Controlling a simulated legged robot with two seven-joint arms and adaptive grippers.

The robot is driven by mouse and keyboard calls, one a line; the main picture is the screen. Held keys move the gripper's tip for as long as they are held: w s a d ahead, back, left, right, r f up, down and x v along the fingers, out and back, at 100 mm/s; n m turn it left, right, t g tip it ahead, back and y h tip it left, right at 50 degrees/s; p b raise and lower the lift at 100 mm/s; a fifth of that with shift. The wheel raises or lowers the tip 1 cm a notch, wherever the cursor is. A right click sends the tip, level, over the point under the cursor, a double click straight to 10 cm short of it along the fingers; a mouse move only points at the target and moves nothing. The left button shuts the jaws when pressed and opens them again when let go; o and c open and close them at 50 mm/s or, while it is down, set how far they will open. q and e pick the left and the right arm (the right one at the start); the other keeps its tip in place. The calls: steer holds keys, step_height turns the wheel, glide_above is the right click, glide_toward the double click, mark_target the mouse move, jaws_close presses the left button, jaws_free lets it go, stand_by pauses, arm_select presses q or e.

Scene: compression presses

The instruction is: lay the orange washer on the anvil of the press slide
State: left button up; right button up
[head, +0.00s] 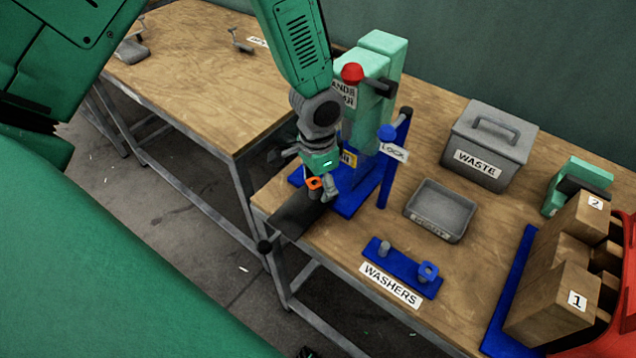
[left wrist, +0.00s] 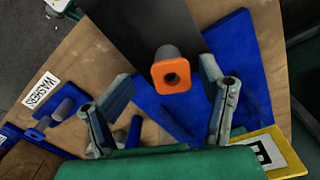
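The orange washer (head: 314,183) sits on top of a short grey post, the anvil (head: 315,193), at the front of the press. It also shows in the left wrist view (left wrist: 171,70), lying on the end of the grey post (left wrist: 167,51). My left gripper (head: 317,178) is right over it. In the left wrist view its two fingers (left wrist: 166,74) stand open on either side of the washer, with a visible gap on each side. The dark slide (head: 298,214) reaches forward under the post. My right gripper is not in view.
The green press (head: 376,75) with blue base (head: 352,203) and LOCK post (head: 384,170) stands close around my gripper. A blue WASHERS rack (head: 405,268), a grey tray (head: 440,209), a WASTE bin (head: 492,145) and wooden blocks (head: 552,305) lie to the right.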

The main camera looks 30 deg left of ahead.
arm_select(q)
steer(key=shift+r, duration=0.1)
steer(key=shift+w+a+r, duration=0.1)
steer(key=shift+r, duration=0.2)
step_height(320, 180, up, 11)
stand_by(0.4)
